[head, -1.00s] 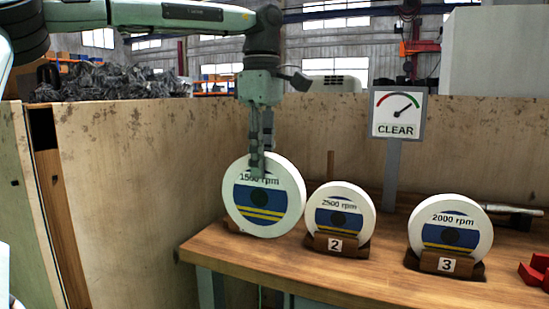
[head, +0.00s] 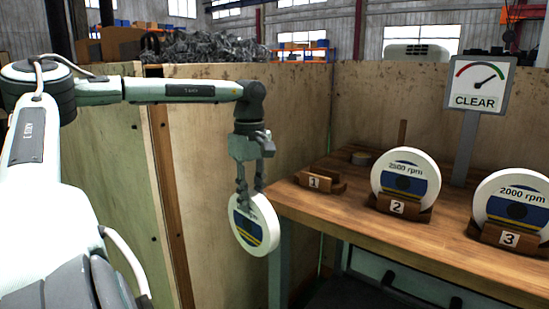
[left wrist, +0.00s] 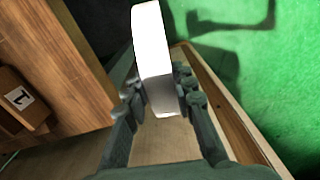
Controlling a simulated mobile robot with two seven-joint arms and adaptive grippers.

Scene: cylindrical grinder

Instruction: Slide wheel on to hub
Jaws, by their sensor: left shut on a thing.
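My left gripper (head: 250,186) is shut on the rim of a white grinding wheel (head: 252,226) with a blue and yellow label. The wheel hangs upright just left of the bench's end, clear of its stand. Its rpm lettering is partly covered by the fingers. In the left wrist view the wheel (left wrist: 152,45) shows edge-on, a bright white band between the two fingers (left wrist: 157,98). No hub can be made out in either view. My right gripper is out of view.
On the wooden bench (head: 385,240), stand 1 (head: 318,183) is empty. The 2500 rpm wheel (head: 408,170) sits in stand 2, and the 2000 rpm wheel (head: 512,195) in stand 3. A gauge sign reading CLEAR (head: 480,85) stands behind. Tall panels (head: 225,110) close off the back.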

